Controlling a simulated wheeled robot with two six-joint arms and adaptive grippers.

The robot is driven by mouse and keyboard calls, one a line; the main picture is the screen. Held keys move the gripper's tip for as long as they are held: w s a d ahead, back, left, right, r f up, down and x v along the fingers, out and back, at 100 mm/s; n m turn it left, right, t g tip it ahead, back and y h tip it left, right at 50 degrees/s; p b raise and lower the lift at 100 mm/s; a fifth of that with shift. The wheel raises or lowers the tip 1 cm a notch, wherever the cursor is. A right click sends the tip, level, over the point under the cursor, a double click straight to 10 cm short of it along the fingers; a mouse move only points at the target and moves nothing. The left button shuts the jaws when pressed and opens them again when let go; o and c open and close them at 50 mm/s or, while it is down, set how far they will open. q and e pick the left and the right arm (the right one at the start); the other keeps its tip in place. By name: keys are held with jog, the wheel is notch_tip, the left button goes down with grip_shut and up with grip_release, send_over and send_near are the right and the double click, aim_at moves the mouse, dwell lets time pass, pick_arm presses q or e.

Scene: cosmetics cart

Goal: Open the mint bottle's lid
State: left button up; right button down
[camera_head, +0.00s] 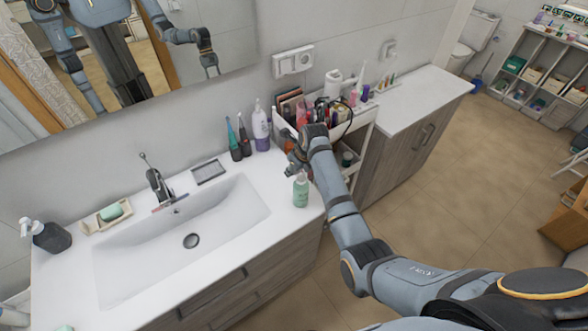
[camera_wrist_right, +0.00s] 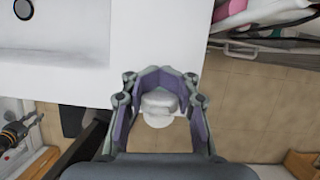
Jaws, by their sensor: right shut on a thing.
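The mint bottle (camera_head: 300,192) is pale green and stands upright on the white counter, near the right front corner beside the sink. My right gripper (camera_head: 298,172) comes down over its top and covers the lid in the head view. In the right wrist view, the lid (camera_wrist_right: 158,102) is a white rounded piece between the fingers of my right gripper (camera_wrist_right: 160,90), which are shut on it. A paler round shape shows just beyond the lid. I cannot tell whether the lid is seated on the bottle or turned. My left gripper is not directly in view.
The sink basin (camera_head: 190,240) lies left of the bottle. A purple bottle (camera_head: 261,128) and toothbrushes (camera_head: 243,135) stand behind, near the wall. The cosmetics cart (camera_head: 354,122) is packed close behind my right wrist. The counter's front edge is near the bottle.

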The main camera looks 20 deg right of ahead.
jog(key=shift+s+f, duration=0.15)
jog(key=shift+f, duration=0.15)
jog(key=c, duration=1.5)
grip_release()
jog(key=o, duration=0.5)
jog(key=shift+r, duration=0.1)
jog(key=shift+o, duration=0.2)
jog(key=shift+r, duration=0.15)
notch_tip(320, 180, up, 11)
send_over(302, 178)
